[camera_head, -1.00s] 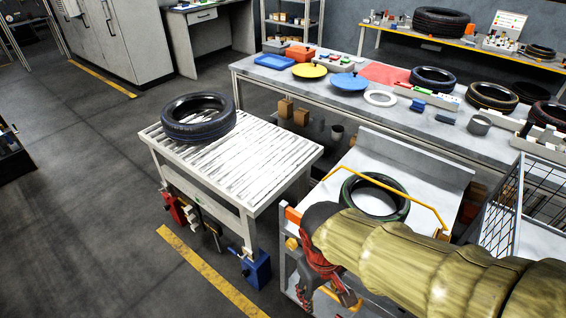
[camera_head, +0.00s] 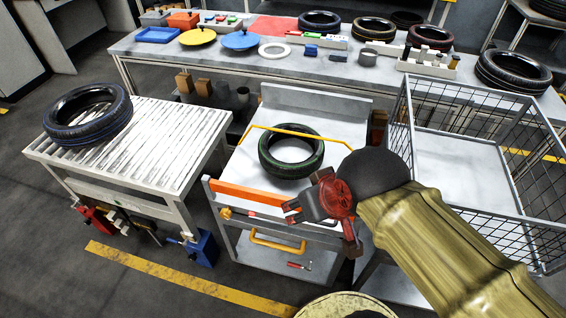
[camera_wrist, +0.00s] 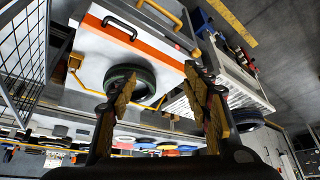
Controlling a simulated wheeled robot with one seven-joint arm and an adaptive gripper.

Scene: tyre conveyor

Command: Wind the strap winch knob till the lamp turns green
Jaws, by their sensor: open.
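A white cart (camera_head: 335,180) holds a black tyre with a green line (camera_head: 291,152), lying flat. A thin yellow bar or strap (camera_head: 290,130) runs along the tyre's far side. A small yellow-orange knob (camera_head: 226,213) sits at the cart's front left corner, under an orange strip (camera_head: 245,193); I cannot tell if it is the winch knob. I cannot make out a lamp. My gripper (camera_head: 288,211) is open and empty, over the cart's front edge, right of the knob. In the wrist view my gripper (camera_wrist: 158,95) has its fingers wide apart, with the tyre (camera_wrist: 128,80) beyond.
A roller table (camera_head: 150,140) with a tyre (camera_head: 87,115) stands left. A wire cage (camera_head: 480,185) stands close on the right. A long bench (camera_head: 215,65) with tyres and trays is behind. A yellow handle (camera_head: 277,242) juts from the cart's front.

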